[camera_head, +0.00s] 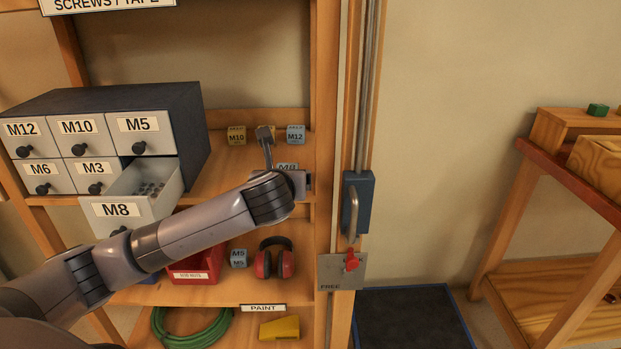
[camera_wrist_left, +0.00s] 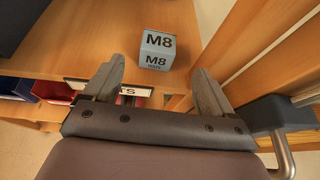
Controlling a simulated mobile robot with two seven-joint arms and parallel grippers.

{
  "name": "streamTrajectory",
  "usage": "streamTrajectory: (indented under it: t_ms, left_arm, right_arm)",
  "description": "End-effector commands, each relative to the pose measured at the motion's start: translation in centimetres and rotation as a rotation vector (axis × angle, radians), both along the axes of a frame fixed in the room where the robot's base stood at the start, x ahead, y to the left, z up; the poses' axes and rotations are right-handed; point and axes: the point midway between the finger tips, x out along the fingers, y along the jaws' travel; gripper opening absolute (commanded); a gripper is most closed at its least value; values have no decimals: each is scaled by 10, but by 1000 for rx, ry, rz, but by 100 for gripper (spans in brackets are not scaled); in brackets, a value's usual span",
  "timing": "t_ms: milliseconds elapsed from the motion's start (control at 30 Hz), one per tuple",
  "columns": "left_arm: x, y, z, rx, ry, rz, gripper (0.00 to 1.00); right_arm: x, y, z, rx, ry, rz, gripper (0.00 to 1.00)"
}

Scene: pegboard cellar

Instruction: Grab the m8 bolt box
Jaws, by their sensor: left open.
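The M8 bolt box (camera_wrist_left: 157,50) is a small blue-grey box with black M8 lettering, standing on the wooden shelf in the left wrist view. In the head view the M8 box (camera_head: 287,167) is mostly hidden behind my left gripper. My left gripper (camera_wrist_left: 161,74) is open and empty; its two fingers point toward the box, one on each side of its line, with the box just beyond the tips. My right gripper is in neither view.
A drawer cabinet (camera_head: 192,130) stands left on the shelf, its M8 drawer (camera_head: 125,215) pulled open near my forearm. Boxes marked M10 (camera_head: 236,135) and M12 (camera_head: 296,134) stand farther back. A shelf post (camera_head: 326,100) rises to the right. Red earmuffs (camera_head: 285,262) lie below.

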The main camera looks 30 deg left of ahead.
Motion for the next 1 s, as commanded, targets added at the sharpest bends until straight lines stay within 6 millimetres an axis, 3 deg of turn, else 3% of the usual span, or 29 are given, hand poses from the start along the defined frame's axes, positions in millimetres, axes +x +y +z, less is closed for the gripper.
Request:
streamTrajectory:
  t_ms: [167,700,1000]
  left_arm:
    - [7,8,1,32,7,5,85]
    - [50,31,-25,27,5,5,85]
    - [57,35,-27,27,4,2,85]
  right_arm:
    - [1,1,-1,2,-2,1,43]
    - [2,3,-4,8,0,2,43]
    - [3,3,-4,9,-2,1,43]
